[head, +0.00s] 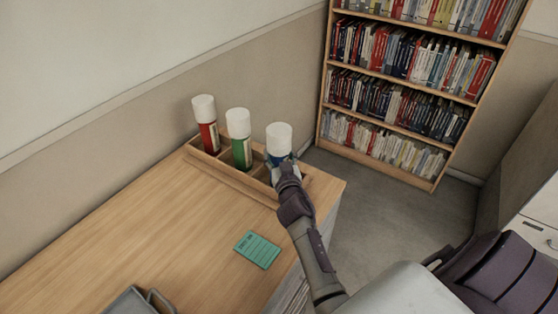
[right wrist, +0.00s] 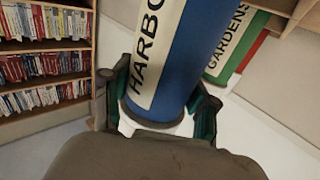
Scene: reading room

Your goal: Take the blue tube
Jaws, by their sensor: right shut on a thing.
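The blue tube (head: 279,152) has a white cap and stands upright at the right end of a wooden rack (head: 233,179). My right gripper (head: 283,168) is shut on the blue tube, just below its cap. In the right wrist view the blue tube (right wrist: 182,58) shows a pale label reading "HARBO", with a finger on each side of it. The tube's lower end is hidden by my gripper, so I cannot tell whether it is still seated in its compartment.
A green tube (head: 240,150) and a red tube (head: 209,136), both white-capped, stand in the same rack. A teal card (head: 257,250) lies on the wooden desk top (head: 150,230). A full bookshelf (head: 390,125) stands behind.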

